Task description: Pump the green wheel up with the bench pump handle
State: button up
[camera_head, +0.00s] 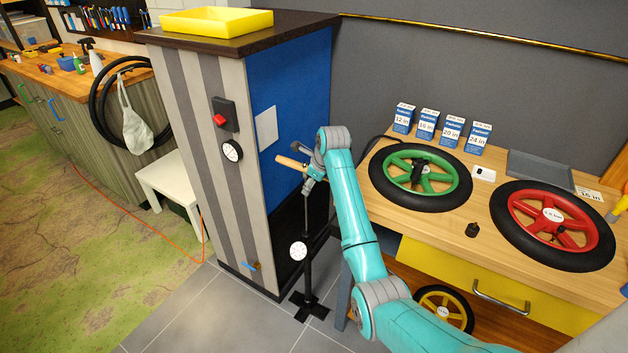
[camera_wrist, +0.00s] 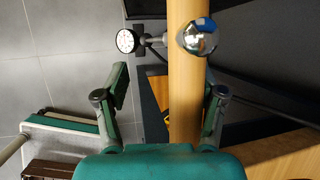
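The bench pump (camera_head: 307,220) stands upright on the grey floor with a round white gauge (camera_head: 298,250) on its shaft. Its wooden handle (camera_head: 290,162) is at the top. My gripper (camera_head: 313,171) is at the handle. In the wrist view the handle (camera_wrist: 186,90) passes between my open fingers (camera_wrist: 166,98), with a clear gap to the left finger; the right finger is close to it, contact unclear. The green wheel (camera_head: 391,169) with a black tyre lies flat on the wooden bench, a dark fitting at its hub.
A red wheel (camera_head: 528,208) lies on the bench (camera_head: 395,203) to the right. Several blue-white boxes (camera_head: 427,124) and a grey tray (camera_head: 540,170) stand behind. A small black part (camera_head: 472,230) is at the front. The striped cabinet (camera_head: 205,130) stands close left of the pump.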

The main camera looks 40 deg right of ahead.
jog(key=shift+v, duration=0.95)
jog(key=shift+s+a, duration=0.1)
jog(key=shift+a, duration=0.1)
jog(key=shift+d+r, duration=0.1)
jog(key=shift+d, duration=0.05)
